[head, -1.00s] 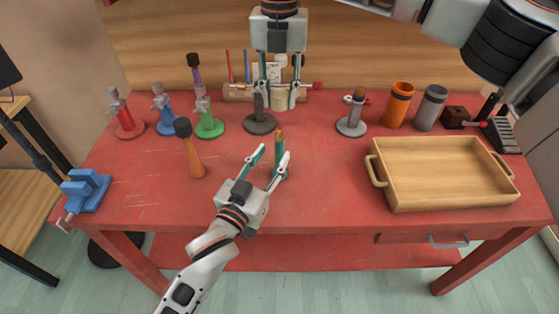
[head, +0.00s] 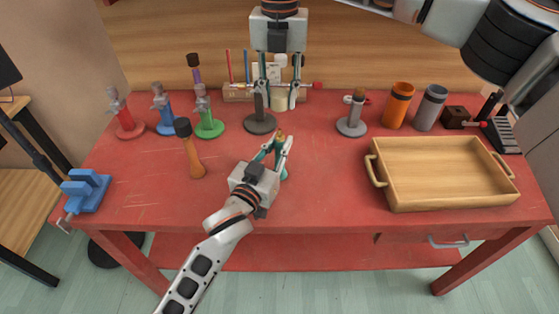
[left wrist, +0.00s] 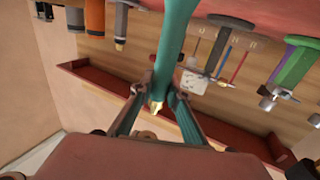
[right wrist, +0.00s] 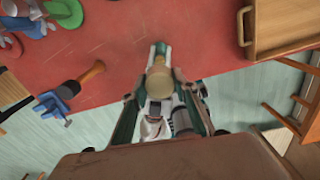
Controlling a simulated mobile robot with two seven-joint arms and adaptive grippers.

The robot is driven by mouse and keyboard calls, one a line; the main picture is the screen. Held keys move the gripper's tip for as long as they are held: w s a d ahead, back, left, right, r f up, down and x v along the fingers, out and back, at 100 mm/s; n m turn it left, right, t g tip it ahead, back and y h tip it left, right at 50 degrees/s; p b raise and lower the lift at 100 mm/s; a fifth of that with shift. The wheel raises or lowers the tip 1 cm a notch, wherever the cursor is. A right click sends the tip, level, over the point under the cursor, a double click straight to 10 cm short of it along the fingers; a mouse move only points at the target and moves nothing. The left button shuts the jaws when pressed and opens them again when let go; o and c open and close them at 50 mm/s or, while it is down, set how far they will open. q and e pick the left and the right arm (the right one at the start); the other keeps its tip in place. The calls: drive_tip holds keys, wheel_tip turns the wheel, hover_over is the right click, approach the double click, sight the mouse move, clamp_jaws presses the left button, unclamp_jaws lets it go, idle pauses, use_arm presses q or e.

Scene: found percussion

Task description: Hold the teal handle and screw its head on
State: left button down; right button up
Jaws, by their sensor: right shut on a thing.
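The teal handle (head: 283,164) stands upright on the red table with a gold threaded tip (head: 280,132) on top. The handle also shows in the left wrist view (left wrist: 178,38). My left gripper (head: 281,142) has its fingers on either side of the handle's upper part, with a narrow gap. My right gripper (head: 278,100) hangs farther back, fingers down, and is shut on a cream cylindrical head (head: 281,99). In the right wrist view the head (right wrist: 159,80) sits between the fingers, apart from the handle.
A wooden tray (head: 440,202) is at the right. A dark grey stand (head: 259,119) is close by the right gripper, with a rack behind. An orange handle with dark head (head: 193,152) stands left of the handle. Several coloured stands are at the back left. Front table middle is clear.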

hover_over(279, 130)
drive_tip(key=shift+d+f, duration=0.1)
drive_tip(key=shift+f, duration=2.4)
drive_tip(key=shift+f, duration=0.9)
drive_tip(key=shift+f, duration=0.6)
